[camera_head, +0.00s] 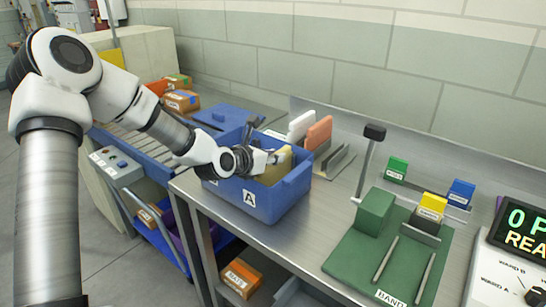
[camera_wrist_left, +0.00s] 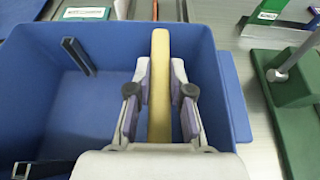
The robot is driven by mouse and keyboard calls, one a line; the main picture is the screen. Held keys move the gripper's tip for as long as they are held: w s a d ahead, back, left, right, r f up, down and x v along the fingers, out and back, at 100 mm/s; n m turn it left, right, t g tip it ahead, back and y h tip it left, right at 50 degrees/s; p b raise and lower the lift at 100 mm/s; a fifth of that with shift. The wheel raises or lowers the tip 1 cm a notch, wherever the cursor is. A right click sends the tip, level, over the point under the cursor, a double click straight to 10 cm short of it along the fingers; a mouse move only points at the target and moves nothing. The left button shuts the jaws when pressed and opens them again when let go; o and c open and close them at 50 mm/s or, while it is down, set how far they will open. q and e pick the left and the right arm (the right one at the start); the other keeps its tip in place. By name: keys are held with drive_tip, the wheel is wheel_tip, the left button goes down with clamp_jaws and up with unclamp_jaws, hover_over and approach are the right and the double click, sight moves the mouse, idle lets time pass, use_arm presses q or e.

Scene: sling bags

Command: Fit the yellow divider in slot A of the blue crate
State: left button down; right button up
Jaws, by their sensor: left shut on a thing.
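The blue crate (camera_head: 286,205) stands on the metal table with an "A" label (camera_head: 250,198) on its front wall. The yellow divider (camera_head: 276,168) is upright, at least partly within the crate. My left gripper (camera_head: 270,158) is shut on it from above. In the left wrist view the fingers of my left gripper (camera_wrist_left: 160,100) clasp both faces of the divider (camera_wrist_left: 160,55), towards the right side of the crate (camera_wrist_left: 225,70). A dark slot bracket (camera_wrist_left: 78,56) shows inside at the left. The divider's lower edge is hidden. My right gripper is not in view.
A white divider (camera_head: 300,126) and an orange divider (camera_head: 319,133) stand behind the crate. A green base (camera_head: 365,262) with a post and blocks lies to the right, before a display panel (camera_head: 517,232). A conveyor with boxes (camera_head: 181,100) runs at the left.

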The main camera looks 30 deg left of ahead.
use_arm(q)
drive_tip(key=shift+f, duration=0.2)
drive_tip(key=c, duration=1)
unclamp_jaws()
drive_tip(key=shift+s, duration=0.1)
drive_tip(key=v, duration=0.7)
drive_tip(key=shift+s+r, duration=0.15)
drive_tip(key=shift+r, duration=0.15)
